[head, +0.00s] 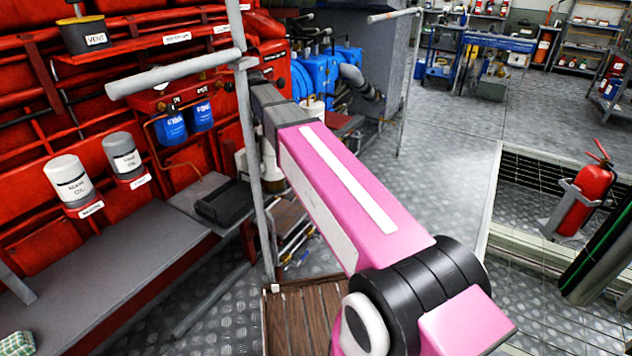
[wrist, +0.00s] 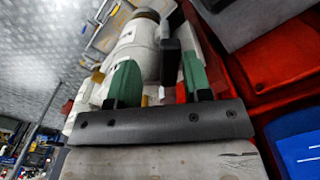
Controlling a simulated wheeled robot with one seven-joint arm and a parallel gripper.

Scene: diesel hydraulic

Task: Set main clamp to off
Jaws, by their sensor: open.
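In the wrist view my gripper (wrist: 160,78) is open, its two green-padded fingers apart. A white cylindrical fitting (wrist: 137,42) with a dark ring lies beyond and partly between the fingers. A dark upright lever-like piece (wrist: 171,60) shows close to the right finger; I cannot tell whether they touch. No readable label marks the main clamp, so I cannot tell whether this piece belongs to it or how it is set. In the head view my pink arm reaches up and left toward the red machine, and the gripper cannot be made out there.
The red machine wall (head: 90,120) carries grey-white canisters (head: 68,182) and blue filters (head: 171,128). A grey post and rail (head: 249,130) stand close beside my arm. A grey bench (head: 110,265) runs along the left. A fire extinguisher (head: 585,195) stands at right. Open floor (head: 430,150) lies beyond.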

